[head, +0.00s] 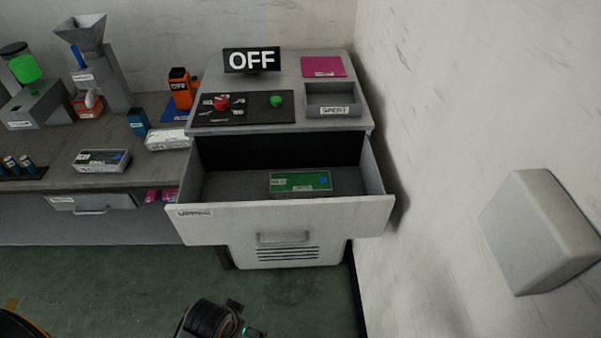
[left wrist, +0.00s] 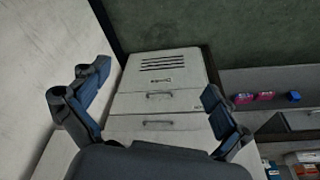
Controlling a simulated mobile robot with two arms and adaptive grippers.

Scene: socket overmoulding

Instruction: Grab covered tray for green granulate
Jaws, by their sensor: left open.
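A small flat tray (head: 301,183) with a green top and a blue spot lies in the pulled-out upper drawer (head: 281,220) of the grey machine cabinet. My right gripper is not seen.
The cabinet top carries an OFF sign (head: 252,60), a button panel (head: 243,108), a grey bin (head: 333,100) and a magenta plate (head: 322,67). A wall with a pale box (head: 541,232) stands at right.

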